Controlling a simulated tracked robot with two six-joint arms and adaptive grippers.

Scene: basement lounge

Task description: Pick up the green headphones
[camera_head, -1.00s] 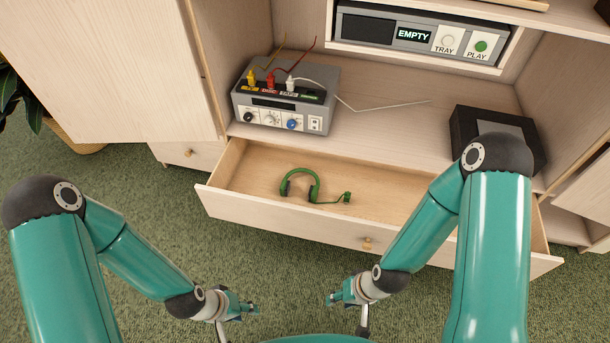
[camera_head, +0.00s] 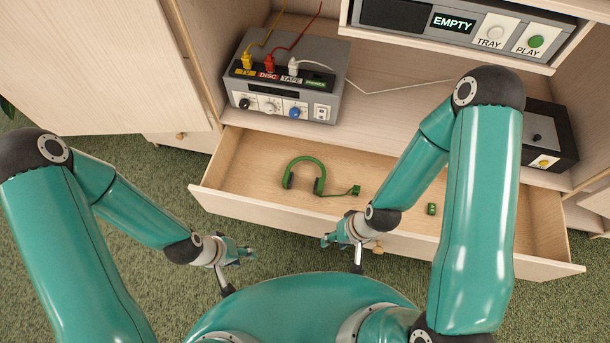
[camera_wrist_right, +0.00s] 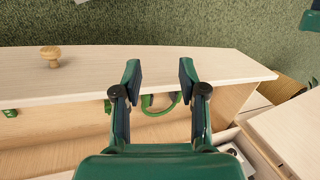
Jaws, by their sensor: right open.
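The green headphones (camera_head: 304,172) lie in the open drawer (camera_head: 255,209), left of its middle, with a short cord ending in a green plug (camera_head: 355,190). My right gripper (camera_head: 330,240) is in front of the drawer's front panel, apart from the headphones. In the right wrist view its two fingers (camera_wrist_right: 159,75) are spread and empty, and part of the green headphones (camera_wrist_right: 158,108) shows between and beyond them. My left gripper (camera_head: 250,253) hangs over the carpet in front of the drawer, apart from the headphones; its jaw opening is too small to judge.
A small green piece (camera_head: 432,209) lies in the drawer's right part. Above stand a grey box (camera_head: 290,75) with coloured plugs, a black box (camera_head: 548,135) and a player (camera_head: 460,30) reading EMPTY. The drawer front has a wooden knob (camera_wrist_right: 51,55). A cabinet door (camera_head: 95,60) stands at left.

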